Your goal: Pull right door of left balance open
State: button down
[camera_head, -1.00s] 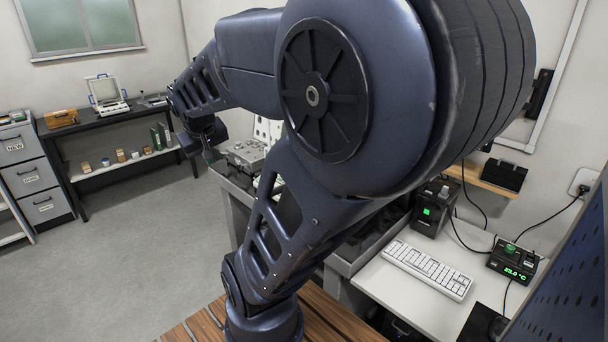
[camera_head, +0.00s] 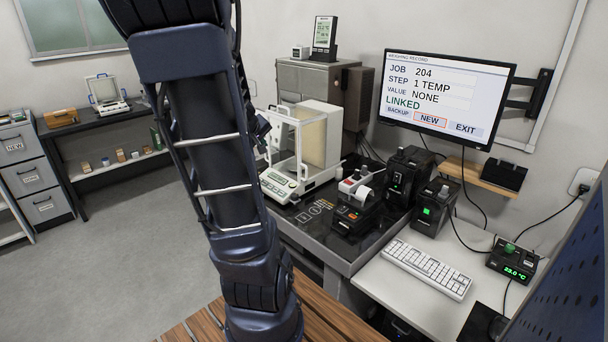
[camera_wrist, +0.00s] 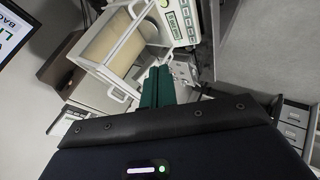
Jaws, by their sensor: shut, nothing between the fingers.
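A white balance (camera_head: 283,186) with a clear, white-framed weighing chamber stands on the dark table in the head view. Its chamber (camera_wrist: 112,62) and green-lit control panel (camera_wrist: 181,20) show tilted in the wrist view. A white door handle (camera_wrist: 118,95) shows on the chamber's lower corner there; I cannot tell how far any door stands open. My gripper (camera_wrist: 160,70) has dark green fingers, shut and empty, beside the chamber, right of that handle in the picture. A gap between fingers and handle shows in the picture. In the head view my arm hides most of the gripper.
A printer (camera_head: 357,205) and black boxes stand right of the balance. A grey cabinet (camera_head: 305,80) is behind it. The monitor (camera_head: 443,95) hangs on the wall, with a keyboard (camera_head: 426,269) below. Grey metal items (camera_wrist: 183,70) lie beyond the fingers. Open floor lies left.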

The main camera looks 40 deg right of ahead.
jog(key=s+d+f+n+t+y, duration=0.1)
jog(key=s+d+f+y, duration=0.2)
jog(key=d+f, duration=0.9)
jog(key=shift+s+d+n, duration=0.4)
jog(key=shift+s, duration=0.5)
jog(key=shift+w+f, duration=0.1)
jog(key=shift+f, duration=0.05)
jog(key=w+d+f, duration=0.5)
jog(key=d+f, duration=0.2)
jog(key=shift+d+f, duration=0.4)
dwell(0.6)
jog(key=shift+d, duration=0.1)
